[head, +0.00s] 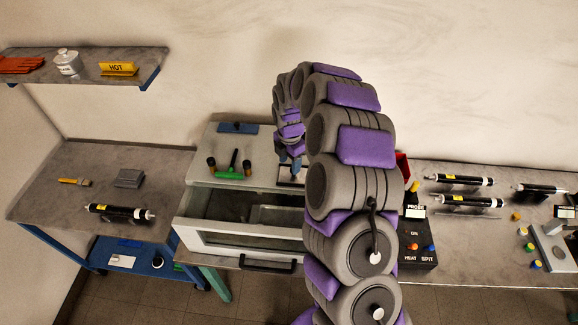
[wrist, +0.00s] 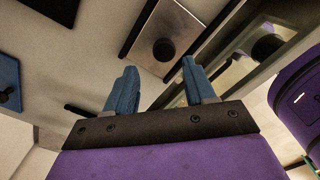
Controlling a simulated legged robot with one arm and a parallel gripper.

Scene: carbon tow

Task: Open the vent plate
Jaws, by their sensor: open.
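A square metal plate with a round dark knob, which looks like the vent plate (wrist: 178,24), lies on the pale top of the oven-like box, with a dark strip along each side. In the head view this plate (head: 290,181) is mostly hidden by my gripper and arm. My gripper (wrist: 160,75) has two blue fingers, spread apart with nothing between them. In the wrist view the knob (wrist: 164,49) shows just beyond the gap between the fingertips, and no contact is visible. In the head view my gripper (head: 291,162) is above the right part of the box top.
The box (head: 212,140) has an open-looking front with a black handle (head: 267,264). A black control box (head: 418,250) stands right. Side tables hold black cylinders.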

